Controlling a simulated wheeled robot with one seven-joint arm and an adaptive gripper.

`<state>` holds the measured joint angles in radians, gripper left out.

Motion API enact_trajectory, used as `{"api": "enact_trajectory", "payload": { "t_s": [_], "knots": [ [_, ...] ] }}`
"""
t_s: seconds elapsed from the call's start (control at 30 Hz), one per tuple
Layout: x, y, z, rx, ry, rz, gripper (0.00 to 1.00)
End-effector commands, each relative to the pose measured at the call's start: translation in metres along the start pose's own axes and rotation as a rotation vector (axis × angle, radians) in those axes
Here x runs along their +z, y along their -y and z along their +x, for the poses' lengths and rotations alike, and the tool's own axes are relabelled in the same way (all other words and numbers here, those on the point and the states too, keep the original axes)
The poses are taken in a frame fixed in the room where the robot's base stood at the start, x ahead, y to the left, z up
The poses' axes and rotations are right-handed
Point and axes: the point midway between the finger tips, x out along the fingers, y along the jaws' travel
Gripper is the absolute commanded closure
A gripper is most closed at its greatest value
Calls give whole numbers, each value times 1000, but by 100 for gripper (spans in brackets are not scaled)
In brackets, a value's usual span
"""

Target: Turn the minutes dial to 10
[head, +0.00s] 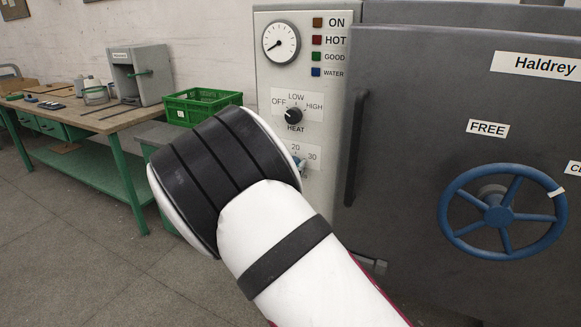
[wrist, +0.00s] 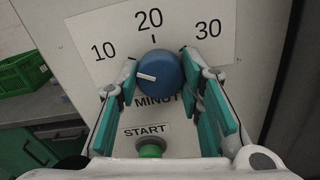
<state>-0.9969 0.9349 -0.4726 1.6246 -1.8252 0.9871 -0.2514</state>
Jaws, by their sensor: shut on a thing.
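The blue minutes dial (wrist: 160,80) sits on a pale panel, with the label 10 (wrist: 103,50) at its upper left, 20 above and 30 at the upper right. Its white pointer mark lies on the left half and points left, a little below the 10 label. My gripper (wrist: 157,74) is shut on the dial, with one finger on its left side and one on its right. In the head view only a sliver of the dial (head: 298,162) shows; my arm hides the gripper.
A green START button (wrist: 150,148) is just below the dial, between the fingers. The HEAT knob (head: 293,116) is above it. A dark door with a blue handwheel (head: 500,213) and a vertical handle (head: 356,148) stand close on the right.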

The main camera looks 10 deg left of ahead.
Motion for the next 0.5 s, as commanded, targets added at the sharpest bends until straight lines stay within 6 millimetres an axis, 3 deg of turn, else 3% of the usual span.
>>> {"api": "enact_trajectory", "payload": {
  "t_s": [0.2, 0.23, 0.3, 0.5],
  "knots": [
    [-2, 0, -1, 1, -3, -3, 94],
    [-2, 0, -1, 1, -3, -3, 59],
    [-2, 0, 0, 0, -3, -2, 46],
    [-1, 0, 0, 0, -1, -1, 46]
  ]
}}
